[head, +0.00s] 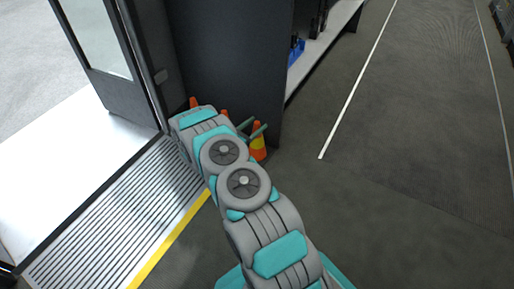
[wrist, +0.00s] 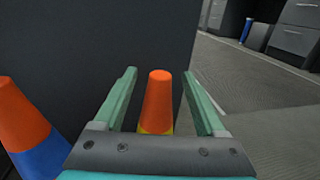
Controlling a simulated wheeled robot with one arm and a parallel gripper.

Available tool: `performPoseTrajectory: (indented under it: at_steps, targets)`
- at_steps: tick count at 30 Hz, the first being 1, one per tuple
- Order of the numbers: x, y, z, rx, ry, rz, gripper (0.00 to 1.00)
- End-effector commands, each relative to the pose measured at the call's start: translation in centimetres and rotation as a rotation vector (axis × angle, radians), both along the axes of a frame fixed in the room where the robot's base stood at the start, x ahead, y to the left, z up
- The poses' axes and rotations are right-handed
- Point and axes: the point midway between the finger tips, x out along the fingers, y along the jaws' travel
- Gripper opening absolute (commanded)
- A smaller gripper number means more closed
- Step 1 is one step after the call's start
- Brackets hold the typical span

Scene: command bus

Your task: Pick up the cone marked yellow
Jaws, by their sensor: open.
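The cone marked yellow (head: 258,143) is orange with a yellow band and stands on the floor by the dark cabinet wall. In the wrist view the orange cone (wrist: 158,100) shows between my fingers, with its yellow band low down and its base hidden by my gripper body. My gripper (wrist: 160,90) is open, with one green finger on each side of the cone and visible gaps between. In the head view my gripper (head: 254,129) is at the cone, its fingers partly in front of it.
An orange cone with a blue band (wrist: 28,130) stands close to the left of my gripper. Other orange cone tips (head: 194,102) show behind my arm. The dark cabinet wall (head: 225,50) rises just behind the cones. Open floor (head: 400,150) lies to the right.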

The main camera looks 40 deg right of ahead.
Motion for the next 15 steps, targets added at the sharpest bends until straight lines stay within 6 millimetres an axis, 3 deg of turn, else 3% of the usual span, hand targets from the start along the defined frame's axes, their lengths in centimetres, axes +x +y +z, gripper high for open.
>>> performPoseTrajectory:
  at_steps: [10, 15]
  targets:
    - [0.18, -0.92, 0.01, 0.000, 0.001, 0.001, 0.73]
    - [0.17, -0.91, 0.02, 0.000, 0.000, 0.001, 0.55]
